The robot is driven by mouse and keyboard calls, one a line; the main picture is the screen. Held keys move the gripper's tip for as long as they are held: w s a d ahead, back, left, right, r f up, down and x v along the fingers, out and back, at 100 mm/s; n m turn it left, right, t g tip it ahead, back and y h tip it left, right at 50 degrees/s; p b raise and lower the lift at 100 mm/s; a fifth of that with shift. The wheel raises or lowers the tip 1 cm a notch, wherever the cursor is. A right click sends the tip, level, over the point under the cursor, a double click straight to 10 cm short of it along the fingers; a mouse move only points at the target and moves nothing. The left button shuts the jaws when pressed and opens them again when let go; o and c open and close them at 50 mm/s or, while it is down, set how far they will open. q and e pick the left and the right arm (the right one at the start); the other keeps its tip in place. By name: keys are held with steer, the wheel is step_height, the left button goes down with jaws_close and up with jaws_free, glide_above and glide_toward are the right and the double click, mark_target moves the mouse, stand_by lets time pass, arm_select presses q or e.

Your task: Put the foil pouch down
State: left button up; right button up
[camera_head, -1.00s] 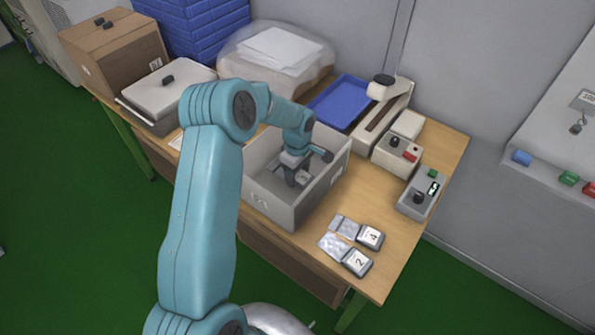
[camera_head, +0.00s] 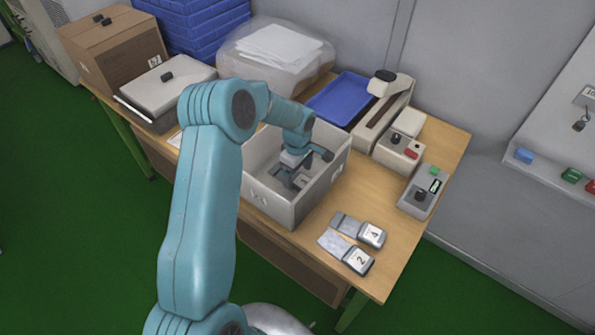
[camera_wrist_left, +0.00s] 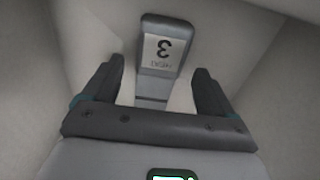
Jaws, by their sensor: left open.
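My left gripper (camera_head: 294,181) reaches down into an open grey box (camera_head: 270,204) on the table. In the left wrist view its jaws (camera_wrist_left: 152,84) are open. A flat grey piece with a label marked 3 (camera_wrist_left: 163,52) lies between and beyond the fingertips, against the box floor, with a paler strip running from it toward the gripper. No finger is seen closed on it. Two similar pieces, marked 4 (camera_head: 372,235) and 2 (camera_head: 359,261), lie on the table, each with a flat silvery part at its left end. My right gripper is out of view.
A blue tray (camera_head: 343,99) and a beige sealer-like device (camera_head: 388,108) stand behind the box. Small control boxes (camera_head: 399,152) (camera_head: 424,190) stand to its right. A lidded grey case (camera_head: 180,78) is at left. The box walls surround my gripper closely.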

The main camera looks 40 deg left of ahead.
mark_target(298, 177)
arm_select(q)
step_height(298, 177, up, 2)
steer(key=shift+w+r+p, duration=0.1)
steer(key=shift+p, duration=1.05)
steer(key=shift+a+r+b, duration=0.1)
steer(key=shift+r+b, duration=0.45)
steer(key=shift+b, duration=0.2)
step_height(298, 177, up, 10)
steer(key=b, duration=0.1)
